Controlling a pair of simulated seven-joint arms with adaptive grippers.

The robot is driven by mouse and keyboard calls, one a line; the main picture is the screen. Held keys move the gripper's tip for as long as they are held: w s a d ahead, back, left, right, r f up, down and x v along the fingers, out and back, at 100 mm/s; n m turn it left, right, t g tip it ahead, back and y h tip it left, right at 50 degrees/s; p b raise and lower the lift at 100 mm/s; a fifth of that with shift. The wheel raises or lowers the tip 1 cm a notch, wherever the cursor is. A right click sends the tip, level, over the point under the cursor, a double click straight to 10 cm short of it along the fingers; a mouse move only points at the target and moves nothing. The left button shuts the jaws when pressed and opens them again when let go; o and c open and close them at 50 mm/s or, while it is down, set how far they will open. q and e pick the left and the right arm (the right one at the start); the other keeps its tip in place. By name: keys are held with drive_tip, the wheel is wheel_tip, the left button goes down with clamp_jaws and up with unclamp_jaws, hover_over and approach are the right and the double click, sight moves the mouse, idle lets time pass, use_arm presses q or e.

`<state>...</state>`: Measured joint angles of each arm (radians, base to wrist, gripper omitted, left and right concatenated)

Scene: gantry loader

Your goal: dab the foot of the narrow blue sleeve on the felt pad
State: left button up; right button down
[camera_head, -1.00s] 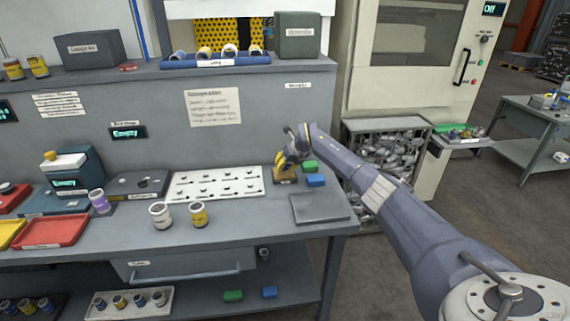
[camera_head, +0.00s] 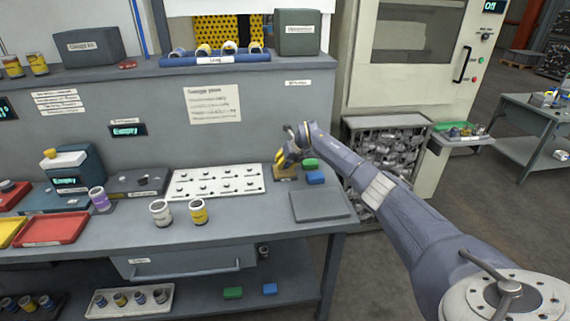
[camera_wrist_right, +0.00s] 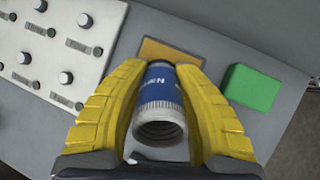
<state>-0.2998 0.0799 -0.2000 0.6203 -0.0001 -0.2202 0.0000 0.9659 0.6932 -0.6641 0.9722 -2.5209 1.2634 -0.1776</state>
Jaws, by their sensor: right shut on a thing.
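My right gripper (camera_head: 281,159) is over the back right of the bench, beside the white peg board. In the wrist view its yellow fingers (camera_wrist_right: 163,112) are shut on a blue sleeve (camera_wrist_right: 158,82) with white lettering and a pale, ribbed, open end facing the camera. The orange-brown felt pad (camera_wrist_right: 155,49) lies just beyond the sleeve's far end; it also shows under the gripper in the head view (camera_head: 287,179). The sleeve's foot is hidden, so I cannot tell whether it touches the pad. My left gripper is not in view.
A green block (camera_wrist_right: 251,88) and a blue block (camera_head: 316,178) sit right of the pad. The white peg board (camera_head: 217,181) is to its left, and a grey flat plate (camera_head: 321,205) lies in front. White and yellow sleeves (camera_head: 161,213) (camera_head: 198,211) stand on the bench.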

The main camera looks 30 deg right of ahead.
drive_tip(key=shift+f, duration=0.55)
idle(1.0)
drive_tip(key=shift+r, duration=3.5)
